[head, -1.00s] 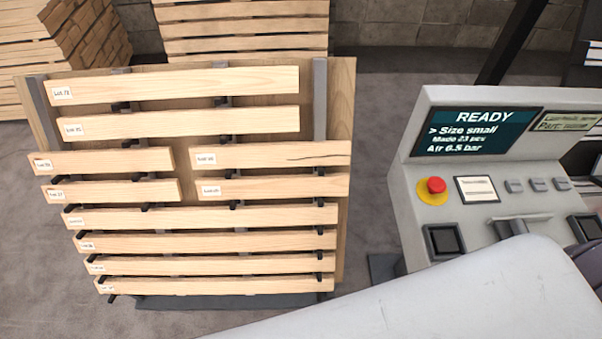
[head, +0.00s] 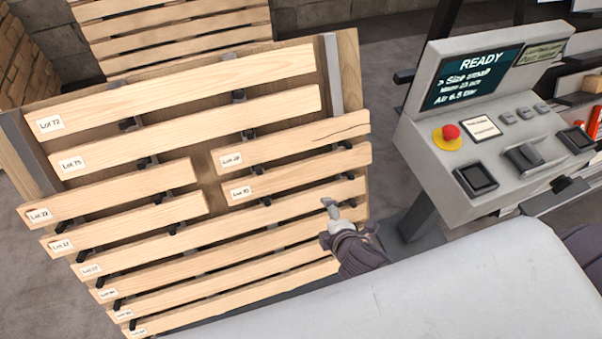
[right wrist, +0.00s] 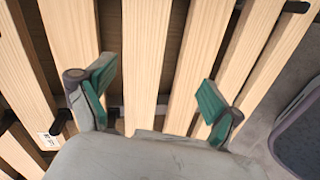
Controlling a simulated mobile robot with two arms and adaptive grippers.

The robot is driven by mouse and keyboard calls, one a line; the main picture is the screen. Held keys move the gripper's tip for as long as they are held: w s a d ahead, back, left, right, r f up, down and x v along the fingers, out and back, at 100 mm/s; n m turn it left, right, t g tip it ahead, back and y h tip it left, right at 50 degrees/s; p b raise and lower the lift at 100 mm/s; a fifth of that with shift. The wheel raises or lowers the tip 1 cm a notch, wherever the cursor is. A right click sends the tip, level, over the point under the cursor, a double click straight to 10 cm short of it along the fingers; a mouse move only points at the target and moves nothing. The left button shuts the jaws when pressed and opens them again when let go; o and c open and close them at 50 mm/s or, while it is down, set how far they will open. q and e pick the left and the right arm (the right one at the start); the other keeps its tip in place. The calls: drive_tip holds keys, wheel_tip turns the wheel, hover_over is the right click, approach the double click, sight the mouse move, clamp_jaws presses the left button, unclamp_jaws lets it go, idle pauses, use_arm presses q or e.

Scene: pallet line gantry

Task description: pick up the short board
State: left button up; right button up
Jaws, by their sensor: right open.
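Several short boards hang on the rack. Two are on the left, an upper one (head: 120,187) and a lower one (head: 140,220), and two on the right, an upper one (head: 300,142) and a lower one (head: 305,172). The labels are partly readable. My right gripper (head: 336,206) is in front of the rack's right side, below the lower right short board. In the right wrist view its green-padded fingers (right wrist: 158,97) are open, with a pale board (right wrist: 146,60) running between them in the picture; I cannot tell which board. My left gripper is not in view.
Long boards (head: 210,128) hang above and below the short ones on dark pegs. A control console (head: 490,130) with a READY screen and a red button (head: 451,132) stands to the right. Stacked pallets (head: 170,30) are behind the rack.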

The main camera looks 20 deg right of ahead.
drive_tip(key=n+t, duration=0.2)
approach(302, 174)
drive_tip(key=s, duration=0.3)
drive_tip(key=x, duration=0.5)
drive_tip(key=r+x, duration=0.1)
drive_tip(key=x, duration=0.1)
drive_tip(key=shift+w+d, duration=0.25)
drive_tip(key=shift+w, duration=0.35)
drive_tip(key=shift+a+p+x, duration=0.15)
drive_tip(key=shift+p+x, duration=0.15)
drive_tip(key=shift+x, duration=1.15)
drive_tip(key=shift+a+p+x, duration=0.15)
drive_tip(key=shift+p+x, duration=0.1)
drive_tip(key=shift+x, duration=1.25)
drive_tip(key=c, duration=1.4)
drive_tip(key=shift+s, duration=0.1)
drive_tip(key=shift+c, duration=0.2)
